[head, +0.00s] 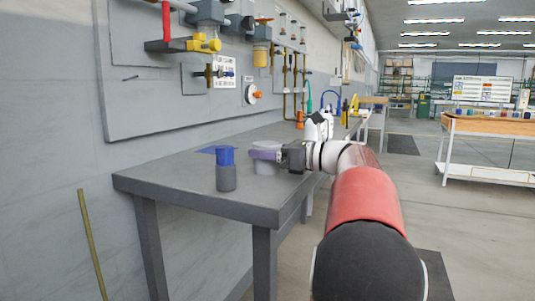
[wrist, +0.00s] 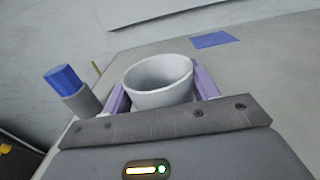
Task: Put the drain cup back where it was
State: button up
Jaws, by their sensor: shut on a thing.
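The drain cup (head: 265,168) is a pale grey, open-topped cup near the front end of the grey workbench. My gripper (head: 266,153) is shut on it, with purple fingers on either side of its upper part. In the wrist view, the cup (wrist: 158,98) stands between the two purple fingers, its round mouth facing up and its inside looking empty. I cannot tell whether its base touches the bench or hangs just above it. A flat blue patch (wrist: 213,40) lies on the bench beyond the cup; in the head view it is partly hidden.
A grey container with a blue top (head: 226,170) stands left of the cup, close to my gripper. The grey workbench (head: 165,178) runs along a wall panel (head: 150,110) with valves and pipes above. Several fittings stand farther back. The bench's front left corner is clear.

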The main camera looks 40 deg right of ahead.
jog(key=shift+r, duration=0.1)
jog(key=o, duration=0.9)
jog(key=shift+s+d, duration=0.15)
jog(key=shift+s, duration=0.05)
jog(key=v, duration=1.1)
jog(key=shift+s, duration=0.25)
jog(key=shift+d, duration=0.15)
